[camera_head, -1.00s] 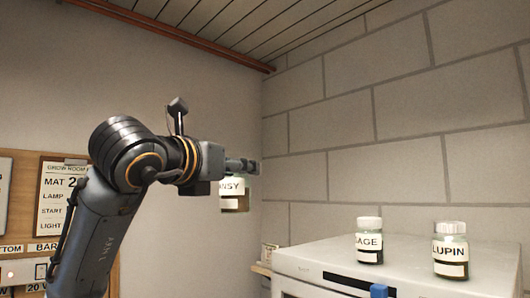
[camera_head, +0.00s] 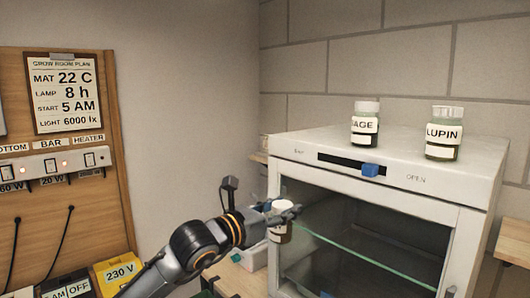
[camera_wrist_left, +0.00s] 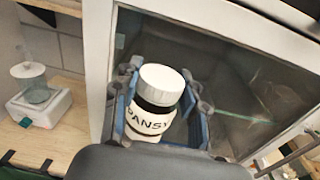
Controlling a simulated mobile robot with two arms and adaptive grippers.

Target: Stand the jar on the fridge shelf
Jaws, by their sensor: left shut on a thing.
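My left gripper (camera_head: 283,212) is shut on the pansy jar (camera_head: 279,232), in front of the fridge's left front edge. The wrist view shows the jar (camera_wrist_left: 157,108) between the blue-lined fingers, with its white lid and PANSY label, slightly tilted in the picture. The fridge (camera_head: 455,200) is a white cabinet with a dark front and a blue slider (camera_head: 370,170) beside the word OPEN. The fridge shelf (camera_head: 370,262) shows as a glass sheet with a green edge inside. I cannot tell whether a glass pane covers the front. My right gripper is out of view.
The sage jar (camera_head: 365,124) and lupin jar (camera_head: 443,134) stand on the fridge top. A wooden switch board (camera_head: 92,190) hangs at left. In the wrist view, a white device with a glass vessel (camera_wrist_left: 38,98) stands on the wooden bench left of the fridge.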

